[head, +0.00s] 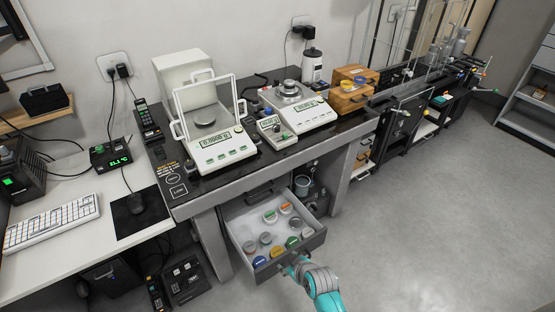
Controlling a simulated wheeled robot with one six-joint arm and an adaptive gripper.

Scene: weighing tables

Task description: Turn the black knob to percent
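On the dark weighing table (205,186) stands an analytical balance (222,152) with a glass draft shield, a lit display and a small green spot on its front. A second balance (305,117) with a round pan stands to its right. A small unit with a display (271,131) sits between them. Knobs are too small here to tell which is the black one or where it points. My gripper (291,267) is low at the front of the open drawer (237,222), well below the tabletop. Its fingers are too small and partly hidden to tell open from shut.
The open drawer holds several round, coloured-lid containers and juts into the floor space. A wooden box (350,96) stands at the table's right. The floor (430,210) at right is clear.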

